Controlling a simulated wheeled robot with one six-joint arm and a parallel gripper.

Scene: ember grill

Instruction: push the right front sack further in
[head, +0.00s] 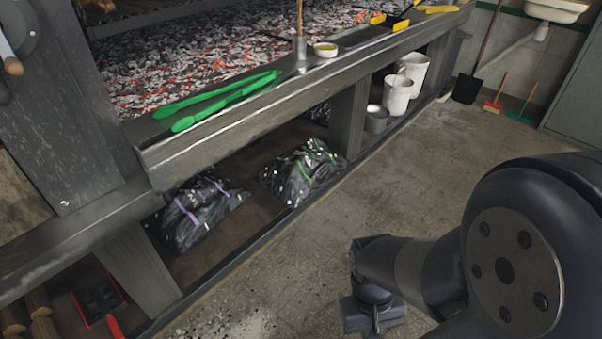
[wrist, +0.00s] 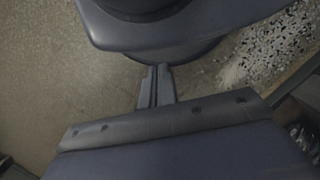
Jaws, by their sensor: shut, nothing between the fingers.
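The right front sack (head: 303,172) is a dark, shiny bag with green bands. It lies on the low shelf under the grill, close to the shelf's front edge. A similar left front sack (head: 200,212) with purple bands lies to its left, apart from it. Part of another dark sack (head: 320,113) shows farther back, mostly hidden by the counter and post. My gripper (wrist: 160,72) is shut and empty in the wrist view, above the bare floor. In the head view my arm's lower end is right of the shelf, apart from the sacks; the fingers cannot be made out there.
A wooden post (head: 348,118) stands just right of the green-banded sack. Green tongs (head: 222,98) lie on the counter edge above.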

